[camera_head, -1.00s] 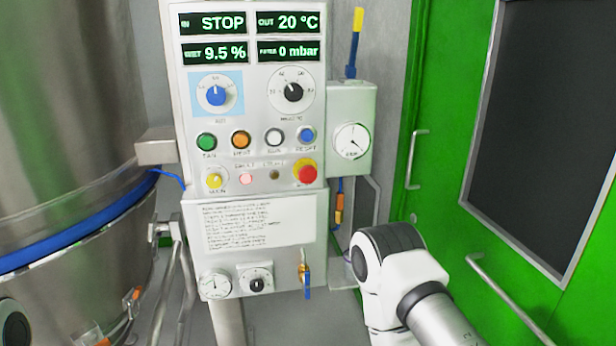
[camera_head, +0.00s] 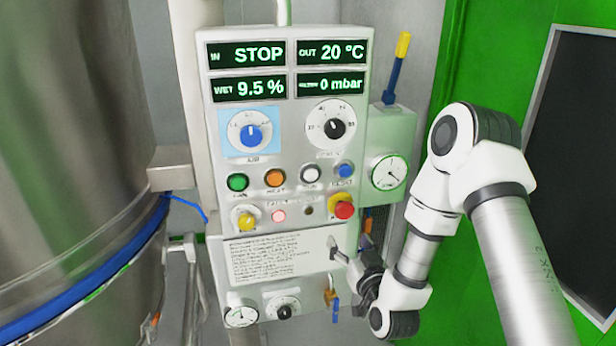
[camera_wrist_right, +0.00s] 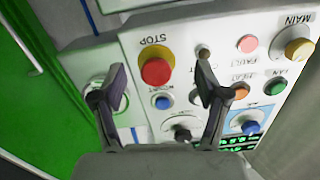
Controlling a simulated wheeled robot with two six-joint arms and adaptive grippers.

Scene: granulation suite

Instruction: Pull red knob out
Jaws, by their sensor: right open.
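The red knob (camera_head: 344,210) is a round mushroom button on a yellow base, at the right side of the white control panel (camera_head: 225,200). In the right wrist view the red knob (camera_wrist_right: 157,71) sits under the word STOP and shows between the two dark fingers. My right gripper (camera_head: 347,258) is open and empty, below the knob and in front of the panel's lower part. In the right wrist view my right gripper (camera_wrist_right: 160,80) has its fingers apart, with no contact on the knob visible. My left gripper is not in view.
A blue button (camera_head: 345,170) is above the knob, and a yellow MAIN knob (camera_head: 245,218) is to its left. A gauge box (camera_head: 388,172) stands right of the panel. A steel vessel (camera_head: 90,150) fills the left. A green door (camera_head: 470,60) is at right.

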